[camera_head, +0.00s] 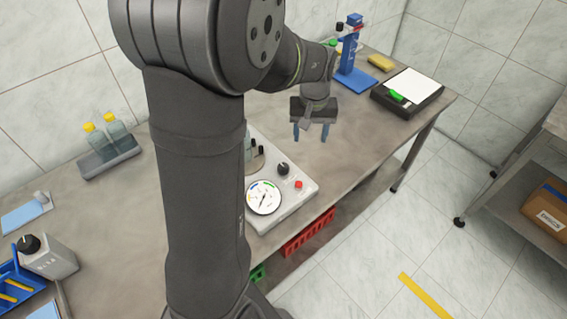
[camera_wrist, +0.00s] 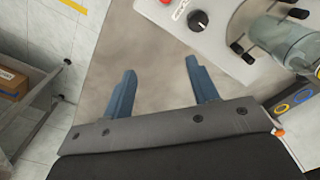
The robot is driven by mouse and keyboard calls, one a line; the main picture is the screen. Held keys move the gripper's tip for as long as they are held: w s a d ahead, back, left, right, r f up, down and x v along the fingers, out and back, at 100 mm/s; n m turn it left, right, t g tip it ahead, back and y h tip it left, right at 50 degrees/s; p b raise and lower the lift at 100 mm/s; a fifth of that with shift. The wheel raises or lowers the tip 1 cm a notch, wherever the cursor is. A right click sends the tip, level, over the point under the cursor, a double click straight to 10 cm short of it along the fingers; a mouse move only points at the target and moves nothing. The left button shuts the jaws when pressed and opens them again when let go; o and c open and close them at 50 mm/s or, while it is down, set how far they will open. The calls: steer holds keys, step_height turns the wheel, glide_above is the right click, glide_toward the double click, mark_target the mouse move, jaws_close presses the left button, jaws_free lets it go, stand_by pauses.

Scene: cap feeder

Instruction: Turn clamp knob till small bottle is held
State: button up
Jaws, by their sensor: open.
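The white clamp device (camera_head: 288,204) stands on the table, partly hidden behind my arm in the head view. It has a round dial (camera_head: 263,197), a black knob (camera_head: 283,168) and a red button (camera_head: 298,184). My gripper (camera_head: 311,132) is open and empty above the table, beyond the knob. Its two blue fingers (camera_wrist: 160,72) are apart from the device.
A rack (camera_head: 110,160) with yellow-capped bottles is at the left. A blue stand (camera_head: 352,60), a yellow sponge (camera_head: 381,62) and a black-framed white pad (camera_head: 410,85) are at the far end. Bare table lies beneath my gripper.

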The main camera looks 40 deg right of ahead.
mark_target(283, 166)
steer(key=w+a+r+n, duration=0.4)
steer(key=a+r+n, duration=0.15)
steer(key=n, duration=0.55)
step_height(283, 166, down, 17)
steer(key=shift+a+f, duration=0.15)
steer(key=c, duration=1)
